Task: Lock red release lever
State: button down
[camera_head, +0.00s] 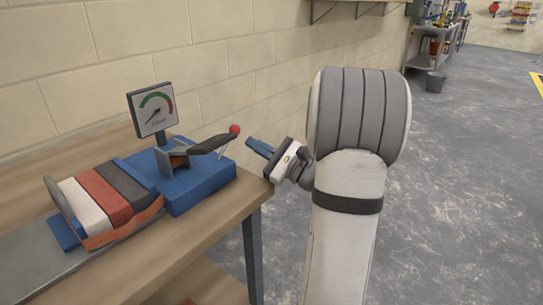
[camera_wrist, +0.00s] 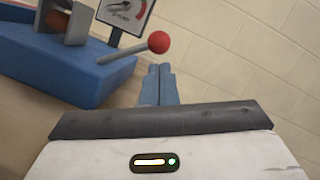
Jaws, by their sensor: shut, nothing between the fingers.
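The release lever is a grey rod with a red ball knob (camera_head: 234,129) on a blue base (camera_head: 200,184) on the workbench. In the head view the rod slants up to the right. In the wrist view the red knob (camera_wrist: 159,42) is at upper middle, with the rod running down left to the blue base (camera_wrist: 60,62). My gripper (camera_head: 259,148) is just right of the knob, its blue fingers together and empty.
A gauge (camera_head: 153,109) stands behind the base. A block wall (camera_head: 60,60) runs close behind. Open floor lies right of the bench.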

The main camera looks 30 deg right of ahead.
jog(key=shift+x, duration=1.05)
jog(key=shift+a+r+n+g+y+b, duration=0.15)
jog(key=shift+r+n+g+y+b, duration=0.2)
jog(key=shift+n, duration=0.35)
jog(key=s+a+r+n+g+b, duration=0.1)
jog(key=a+r+n+g+b, duration=0.2)
jog(key=n+b, duration=0.3)
jog(key=shift+s+a+r+n+y, duration=0.45)
jog(key=shift+a+r+n, duration=0.4)
jog(key=shift+n, duration=1.55)
jog(key=shift+g, duration=0.25)
